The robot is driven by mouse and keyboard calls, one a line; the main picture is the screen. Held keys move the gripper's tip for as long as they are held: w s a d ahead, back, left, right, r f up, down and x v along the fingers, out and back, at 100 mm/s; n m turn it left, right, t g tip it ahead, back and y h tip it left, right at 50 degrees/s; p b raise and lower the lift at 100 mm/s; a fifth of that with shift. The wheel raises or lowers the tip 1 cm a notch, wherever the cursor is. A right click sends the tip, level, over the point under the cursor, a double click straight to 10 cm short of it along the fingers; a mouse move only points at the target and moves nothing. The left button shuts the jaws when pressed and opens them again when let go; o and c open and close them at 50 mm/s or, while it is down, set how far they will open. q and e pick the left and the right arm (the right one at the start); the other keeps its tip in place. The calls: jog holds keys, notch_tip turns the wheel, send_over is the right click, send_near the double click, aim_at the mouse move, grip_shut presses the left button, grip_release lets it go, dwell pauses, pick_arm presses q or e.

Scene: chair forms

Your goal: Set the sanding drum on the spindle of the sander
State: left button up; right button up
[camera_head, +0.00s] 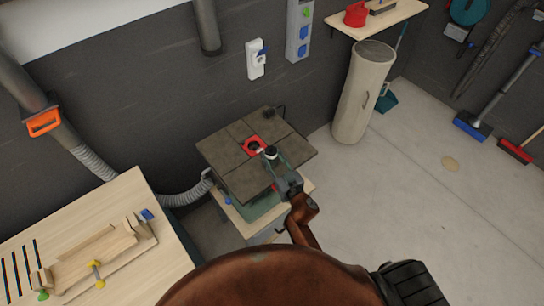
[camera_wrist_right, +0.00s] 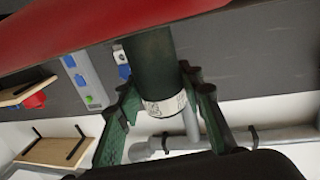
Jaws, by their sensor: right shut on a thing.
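The sander (camera_head: 222,160) has a dark square table with a red insert (camera_head: 247,142) around a dark centre; I cannot make out the spindle clearly there. My right gripper (camera_head: 273,163) reaches in from the front, just right of the insert. It is shut on the sanding drum (camera_head: 271,152), a small dark cylinder with a pale band. In the right wrist view the dark green drum (camera_wrist_right: 147,68) stands between the fingers of the gripper (camera_wrist_right: 165,108), with a pale printed band at its lower end. The drum appears apart from the insert. My left gripper is out of view.
A workbench (camera_head: 150,190) with a wooden piece and clamps is at the left. A grey hose (camera_head: 185,196) runs to the sander. A tall beige cylinder (camera_head: 360,95) stands behind right, below a shelf (camera_head: 390,17). Floor at right is mostly clear.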

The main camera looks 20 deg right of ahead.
jog(key=shift+f, duration=0.15)
jog(key=o, duration=1.3)
jog(key=shift+r, duration=0.2)
jog(key=s, duration=0.4)
jog(key=s+d, duration=0.1)
jog(key=s, duration=0.3)
jog(key=s+d, duration=0.1)
jog(key=s, duration=0.3)
jog(key=shift+b, duration=0.4)
